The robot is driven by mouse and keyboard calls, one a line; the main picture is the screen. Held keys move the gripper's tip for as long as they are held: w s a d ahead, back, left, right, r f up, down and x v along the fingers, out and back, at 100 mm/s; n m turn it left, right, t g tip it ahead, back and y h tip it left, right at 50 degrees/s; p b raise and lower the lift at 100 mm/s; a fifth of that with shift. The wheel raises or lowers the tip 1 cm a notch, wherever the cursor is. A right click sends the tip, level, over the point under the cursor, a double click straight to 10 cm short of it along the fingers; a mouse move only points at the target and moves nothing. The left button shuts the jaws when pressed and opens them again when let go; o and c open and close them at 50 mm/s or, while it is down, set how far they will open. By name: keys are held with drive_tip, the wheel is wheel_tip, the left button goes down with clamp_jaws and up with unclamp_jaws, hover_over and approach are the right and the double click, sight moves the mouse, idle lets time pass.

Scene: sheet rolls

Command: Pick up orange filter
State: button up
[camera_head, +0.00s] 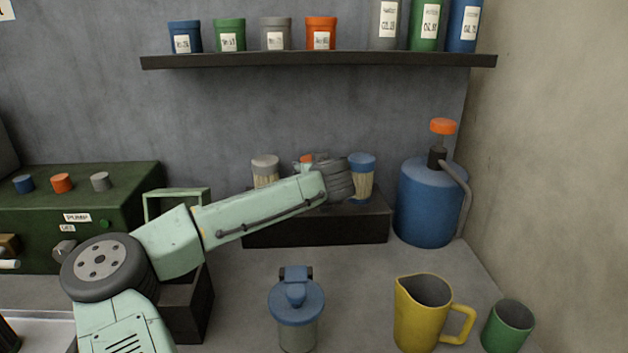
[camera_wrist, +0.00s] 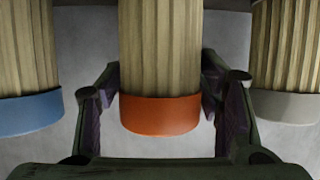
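The orange filter has an orange cap (camera_wrist: 160,115) and a pleated tan body (camera_wrist: 160,45). In the wrist view it is in the middle, between the two fingers of my gripper (camera_wrist: 161,88). The fingers are spread, one on each side, with gaps beside the orange cap, so they do not look closed on it. In the head view only a small orange part of the filter (camera_head: 306,158) shows behind my arm, and my gripper is mostly hidden by the wrist.
A blue-capped filter (camera_head: 362,176) and a grey-capped filter (camera_head: 265,169) flank it on a dark stand (camera_head: 320,232). A shelf (camera_head: 320,60) with containers hangs above. A blue tank (camera_head: 428,205) stands right. A blue-lidded jar (camera_head: 296,308), yellow jug (camera_head: 420,315) and green cup (camera_head: 507,327) stand in front.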

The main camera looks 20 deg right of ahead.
drive_tip(key=c, duration=0.9)
drive_tip(key=shift+c, duration=0.2)
drive_tip(key=shift+r, duration=0.15)
